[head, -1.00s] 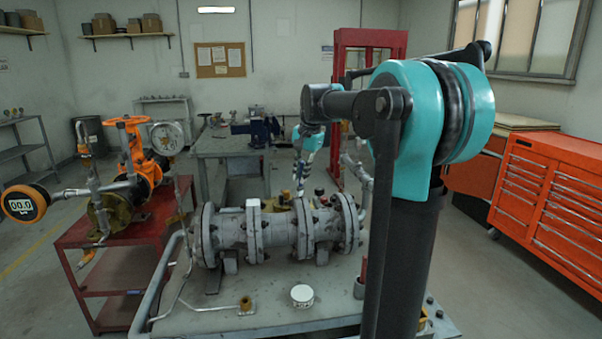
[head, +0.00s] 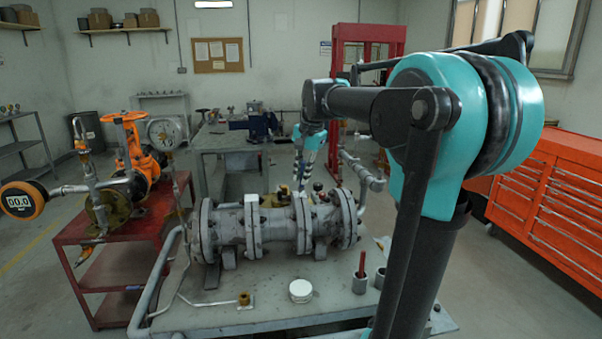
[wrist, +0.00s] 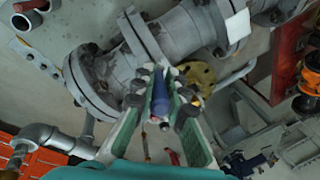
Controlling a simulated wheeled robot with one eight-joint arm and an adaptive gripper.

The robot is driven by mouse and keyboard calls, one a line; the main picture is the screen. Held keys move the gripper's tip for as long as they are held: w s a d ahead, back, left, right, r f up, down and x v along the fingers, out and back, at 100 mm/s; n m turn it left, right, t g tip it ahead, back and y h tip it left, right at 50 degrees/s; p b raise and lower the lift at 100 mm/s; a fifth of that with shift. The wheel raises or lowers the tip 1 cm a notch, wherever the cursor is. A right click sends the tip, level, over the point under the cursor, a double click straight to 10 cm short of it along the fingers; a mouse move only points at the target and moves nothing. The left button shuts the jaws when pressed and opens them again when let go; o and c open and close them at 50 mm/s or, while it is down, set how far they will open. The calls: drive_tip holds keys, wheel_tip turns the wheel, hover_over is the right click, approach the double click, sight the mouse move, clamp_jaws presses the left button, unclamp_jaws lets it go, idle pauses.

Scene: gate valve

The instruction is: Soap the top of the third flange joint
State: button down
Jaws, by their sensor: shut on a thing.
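A grey flanged pipe run (head: 275,229) lies on the bench, with several bolted flanges. The third flange from the left (head: 303,225) is near the pipe's right part; I take the flange (wrist: 143,36) in the wrist view to be the same one. My gripper (wrist: 163,88) is shut on a slim blue item (wrist: 159,103), seen nearly end-on; what it is I cannot tell. In the head view my gripper (head: 301,183) is just above and behind the third flange's top; contact cannot be told. The second flange (head: 253,228) carries a white patch, also in the wrist view (wrist: 238,25).
A white round tub (head: 301,291) and a grey cup (head: 360,285) with a red-handled item stand on the bench (head: 215,318) in front. A bent side pipe (head: 368,178) rises at the right. An orange valve (head: 133,150) stands on a red cart at left.

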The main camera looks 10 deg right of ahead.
drive_tip(key=shift+s, duration=0.7)
drive_tip(key=shift+w, duration=0.1)
drive_tip(key=shift+w, duration=3.2)
drive_tip(key=shift+r, duration=0.15)
drive_tip(key=shift+w+a+v, duration=0.1)
drive_tip(key=shift+w+v, duration=0.1)
drive_tip(key=shift+v, duration=0.75)
drive_tip(key=shift+w+a+v, duration=0.15)
drive_tip(key=shift+w+v, duration=0.05)
drive_tip(key=shift+v, duration=0.75)
drive_tip(key=shift+w+a+v, duration=0.1)
drive_tip(key=shift+w+v, duration=0.1)
drive_tip(key=shift+v, duration=0.7)
drive_tip(key=shift+r, duration=0.25)
